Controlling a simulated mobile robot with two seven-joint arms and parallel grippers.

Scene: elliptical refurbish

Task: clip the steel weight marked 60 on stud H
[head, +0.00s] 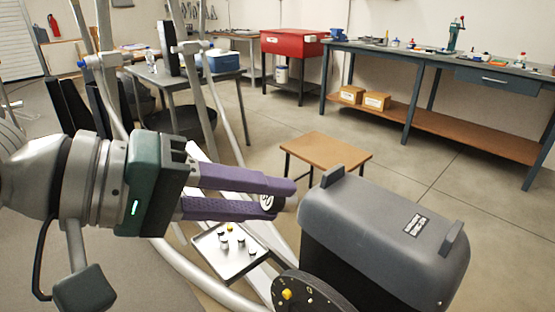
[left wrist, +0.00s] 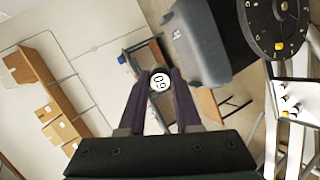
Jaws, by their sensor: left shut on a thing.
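My left gripper (head: 284,196), with purple fingers, is shut on a small round steel weight (head: 267,203). Its white face shows in the left wrist view (left wrist: 160,82), with the digits 6 and 0 turned on their side. The gripper holds the weight in the air, near the grey housing and up from the dark disc (head: 312,298). The disc carries a ring of small studs and one yellow piece (head: 287,294). It also shows in the left wrist view (left wrist: 262,22). The stud letters are too small to read, so I cannot tell which is H. My right gripper is out of view.
A grey housing (head: 385,225) stands right of the gripper, beside the disc. A metal tray (head: 208,243) with several small weights, one yellow-topped, lies below the gripper. Pale frame tubes run under my left arm. A low wooden stool (head: 327,150) and a workbench (head: 440,65) stand behind.

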